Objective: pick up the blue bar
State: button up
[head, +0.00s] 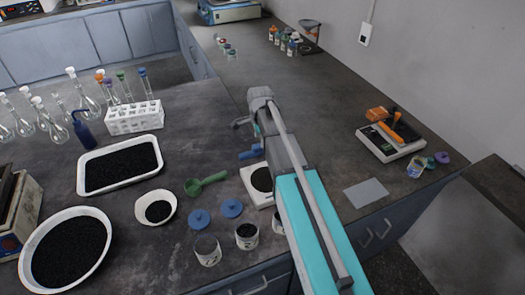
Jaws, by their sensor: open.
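A small blue piece (251,152), which looks like the blue bar, shows just left of my arm near the middle of the bench. Its right end meets the arm's outline, so part of it may be hidden. My gripper (242,124) is at the far end of my arm, slightly above the blue piece in the picture. It is small and partly hidden by the arm. It appears open, with nothing visible in it. I cannot tell whether it touches the blue piece.
A white balance (253,198) with a dark round pan is partly behind my arm. A green scoop (206,183), blue lids (200,219), jars, a white tray (80,185) and bowls of black grains stand left. Another balance (391,151) stands right.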

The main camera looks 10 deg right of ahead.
aim_at(259, 144)
jog(key=shift+w+a+f+b, duration=0.1)
jog(key=shift+w+f+b, duration=0.05)
jog(key=shift+f+b, duration=0.55)
jog(key=shift+w+f+b, duration=0.1)
jog(key=shift+f+b, duration=0.5)
jog(key=shift+f, duration=0.15)
jog(key=shift+f+b, duration=0.9)
grip_shut()
